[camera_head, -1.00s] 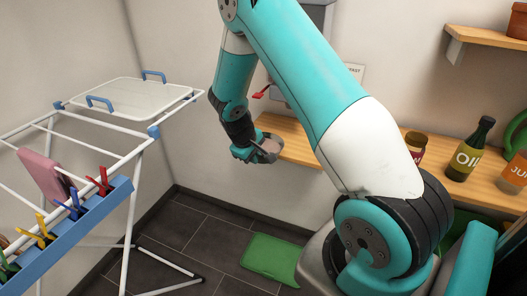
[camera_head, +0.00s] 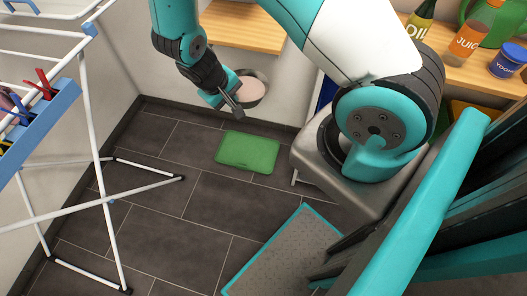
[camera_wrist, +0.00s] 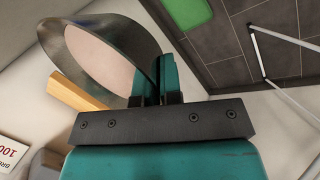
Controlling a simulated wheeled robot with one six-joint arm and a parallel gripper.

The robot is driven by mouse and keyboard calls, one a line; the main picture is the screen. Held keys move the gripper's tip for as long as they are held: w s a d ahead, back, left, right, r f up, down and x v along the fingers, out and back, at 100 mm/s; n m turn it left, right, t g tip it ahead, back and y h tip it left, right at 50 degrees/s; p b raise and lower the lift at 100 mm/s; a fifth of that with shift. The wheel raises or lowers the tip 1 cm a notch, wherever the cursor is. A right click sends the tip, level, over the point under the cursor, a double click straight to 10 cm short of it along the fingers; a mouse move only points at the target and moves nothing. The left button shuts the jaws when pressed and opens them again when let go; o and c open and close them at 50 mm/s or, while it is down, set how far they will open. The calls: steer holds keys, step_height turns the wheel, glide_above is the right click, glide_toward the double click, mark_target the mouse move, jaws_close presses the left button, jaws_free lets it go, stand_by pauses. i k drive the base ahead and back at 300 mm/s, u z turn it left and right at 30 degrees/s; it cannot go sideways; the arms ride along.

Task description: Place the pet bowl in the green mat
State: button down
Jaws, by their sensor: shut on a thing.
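The pet bowl (camera_head: 253,88) is a grey metal bowl with a pale pinkish inside, held in the air above the floor. My gripper (camera_head: 238,108) is shut on its rim. In the wrist view the bowl (camera_wrist: 98,50) is tilted, and the fingers (camera_wrist: 168,80) pinch its right edge. The green mat (camera_head: 248,152) lies flat and bare on the dark tiled floor, below the bowl in the head view. A part of the mat also shows at the top of the wrist view (camera_wrist: 186,12).
A white drying rack (camera_head: 100,150) with a blue peg strip stands at the left, its feet on the floor. A wooden shelf (camera_head: 240,36) is behind my gripper. Bottles and a yogurt tub (camera_head: 507,60) stand on the right counter. Floor left of the mat is clear.

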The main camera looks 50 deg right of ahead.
mark_target(243, 150)
steer(key=z, duration=0.45)
steer(key=k, duration=1)
steer(key=u, duration=0.3)
steer(key=i, duration=0.6)
steer(key=u, duration=0.55)
steer(key=i, duration=1.35)
steer(key=z, duration=0.8)
